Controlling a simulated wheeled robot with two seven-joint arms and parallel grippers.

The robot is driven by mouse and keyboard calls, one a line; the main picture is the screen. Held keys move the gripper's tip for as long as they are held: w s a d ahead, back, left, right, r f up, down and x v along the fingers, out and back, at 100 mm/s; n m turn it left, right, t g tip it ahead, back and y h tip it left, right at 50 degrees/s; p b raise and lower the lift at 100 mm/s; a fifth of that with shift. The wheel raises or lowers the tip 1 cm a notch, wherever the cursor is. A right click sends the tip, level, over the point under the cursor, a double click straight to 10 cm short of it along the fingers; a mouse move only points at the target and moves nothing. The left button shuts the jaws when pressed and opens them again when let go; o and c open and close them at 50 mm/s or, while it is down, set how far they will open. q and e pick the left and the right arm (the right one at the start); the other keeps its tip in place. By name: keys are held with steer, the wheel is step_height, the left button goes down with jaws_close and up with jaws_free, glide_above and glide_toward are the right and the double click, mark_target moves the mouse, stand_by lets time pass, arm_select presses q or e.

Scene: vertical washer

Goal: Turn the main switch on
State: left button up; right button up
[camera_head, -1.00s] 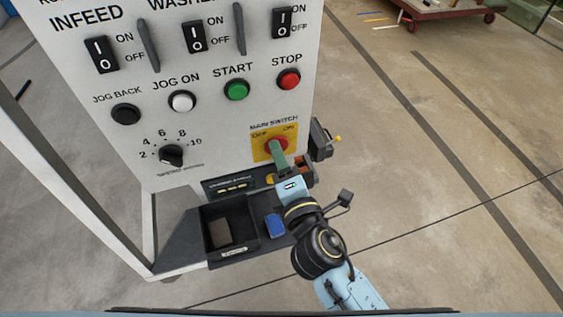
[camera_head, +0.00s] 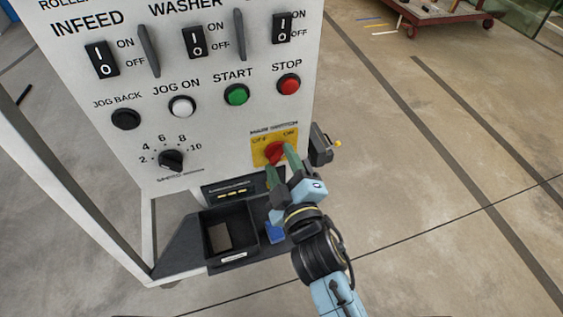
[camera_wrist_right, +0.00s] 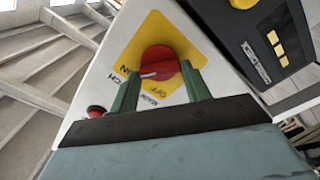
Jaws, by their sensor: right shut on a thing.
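The main switch is a red rotary knob (camera_head: 274,153) on a yellow plate (camera_head: 259,144) marked OFF and ON, low on the right of the white panel. My right gripper (camera_head: 281,161) has its green fingers on either side of the knob and is shut on it. In the right wrist view the red knob (camera_wrist_right: 159,62) sits between the two fingertips (camera_wrist_right: 160,82). A white line on the knob points left, toward the edge of the plate near the ON lettering. My left gripper is not in view.
The green START button (camera_head: 237,95) and red STOP button (camera_head: 289,84) are above the switch. A black tray (camera_head: 205,237) and a blue item (camera_head: 275,232) are below.

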steer(key=shift+m, duration=0.9)
steer(key=o, duration=1)
steer(key=b+v, duration=0.1)
steer(key=v, duration=1.2)
steer(key=shift+s, duration=0.2)
steer(key=shift+d, duration=0.1)
